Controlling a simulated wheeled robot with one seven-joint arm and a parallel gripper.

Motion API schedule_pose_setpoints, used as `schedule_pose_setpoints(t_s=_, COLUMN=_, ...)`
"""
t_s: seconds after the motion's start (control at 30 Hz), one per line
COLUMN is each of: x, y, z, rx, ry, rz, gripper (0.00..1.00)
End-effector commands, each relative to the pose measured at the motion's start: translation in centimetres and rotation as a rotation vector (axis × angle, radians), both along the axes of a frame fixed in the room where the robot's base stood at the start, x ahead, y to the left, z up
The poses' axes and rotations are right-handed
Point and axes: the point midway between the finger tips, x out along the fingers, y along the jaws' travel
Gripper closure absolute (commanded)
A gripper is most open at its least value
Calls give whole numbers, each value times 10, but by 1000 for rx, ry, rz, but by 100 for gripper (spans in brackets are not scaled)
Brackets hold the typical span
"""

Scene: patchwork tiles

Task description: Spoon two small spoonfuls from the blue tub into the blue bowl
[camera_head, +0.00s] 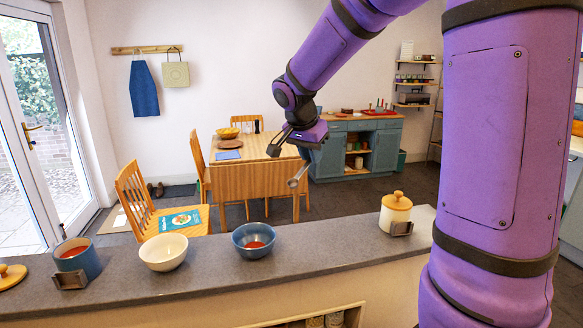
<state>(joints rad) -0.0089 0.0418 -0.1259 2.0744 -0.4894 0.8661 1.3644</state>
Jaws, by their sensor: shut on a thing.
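The blue tub (78,264) stands at the left end of the grey counter, open, with red contents. The blue bowl (248,252) sits mid-counter with a little red stuff in its bottom. My gripper (294,146) is in the air above and to the right of the blue bowl. It is shut on a spoon (298,175), which hangs down at a slant, its lower end towards the left. I cannot tell whether the spoon carries anything. The spoon is apart from the bowl and the counter.
A cream bowl (158,263) stands between tub and blue bowl. A wooden lid (12,277) lies at the far left. A lidded cream jar (396,215) stands to the right, with a small dark holder before it. Behind are a wooden table (240,178) and chairs (135,193).

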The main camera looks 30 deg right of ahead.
Motion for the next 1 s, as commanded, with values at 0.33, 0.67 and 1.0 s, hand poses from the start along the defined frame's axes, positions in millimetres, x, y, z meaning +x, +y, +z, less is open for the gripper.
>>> schedule_pose_setpoints(t_s=0.33, x=30, y=-51, z=31, rx=-314, ry=-171, rz=227, gripper=100)
schedule_pose_setpoints(t_s=0.67, x=37, y=-57, z=38, rx=-368, ry=-213, rz=278, gripper=100)
schedule_pose_setpoints(t_s=1.0, x=37, y=-57, z=37, rx=-366, ry=-212, rz=277, gripper=100)
